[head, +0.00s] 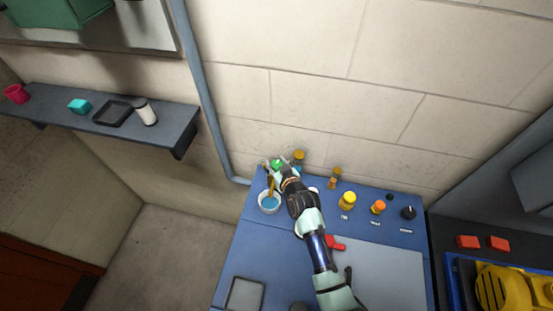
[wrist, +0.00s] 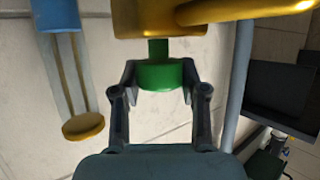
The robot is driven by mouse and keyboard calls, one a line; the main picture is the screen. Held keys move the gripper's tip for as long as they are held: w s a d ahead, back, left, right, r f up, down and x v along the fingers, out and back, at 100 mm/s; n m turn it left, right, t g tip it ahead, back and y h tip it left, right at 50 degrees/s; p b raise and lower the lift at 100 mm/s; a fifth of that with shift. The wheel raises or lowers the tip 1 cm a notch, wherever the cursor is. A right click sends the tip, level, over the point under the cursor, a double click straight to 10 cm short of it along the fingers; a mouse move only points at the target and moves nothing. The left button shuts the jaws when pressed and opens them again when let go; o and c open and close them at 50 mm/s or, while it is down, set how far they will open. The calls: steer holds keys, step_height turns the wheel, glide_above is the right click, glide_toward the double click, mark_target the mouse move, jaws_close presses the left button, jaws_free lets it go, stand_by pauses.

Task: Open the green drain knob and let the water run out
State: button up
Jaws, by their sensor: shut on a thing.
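The green drain knob (wrist: 158,76) sits on a short green stem under a brass fitting (wrist: 160,18) in the wrist view. My gripper (wrist: 159,84) has one finger on each side of the knob and is shut on it. In the head view the green knob (head: 277,164) shows small at the bench's back left corner, with my gripper (head: 278,169) at it. A brass spout (head: 270,186) points down into a white bowl (head: 261,207) holding blue water (head: 270,202). I cannot see whether water is running. My arm partly hides the fitting.
Two brass fittings (head: 334,177) (head: 298,156) stand at the bench's back edge. Yellow (head: 347,200), orange (head: 378,207) and black (head: 408,212) knobs are to the right. A red handle (head: 336,243) lies beside my arm. A grey pipe (head: 200,90) runs down the wall.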

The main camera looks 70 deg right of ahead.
steer(key=shift+w+r+m+g+h+p, duration=0.15)
steer(key=shift+m+g+h+p, duration=0.15)
steer(key=shift+m+g+h, duration=0.4)
steer(key=shift+f+m+g+h+b, duration=0.4)
steer(key=shift+m+g+b, duration=0.35)
steer(key=shift+b, duration=0.35)
steer(key=m+g+b, duration=0.1)
steer(key=b, duration=0.1)
steer(key=shift+f+h+b, duration=0.1)
steer(key=shift+h+b, duration=0.3)
steer(key=shift+r+m+g+b, duration=0.2)
steer(key=shift+m+g+b, duration=0.55)
steer(key=shift+b, duration=0.35)
steer(key=shift+r, duration=0.1)
steer(key=o, duration=1.1)
steer(key=shift+o, duration=0.2)
steer(key=v, duration=1.2)
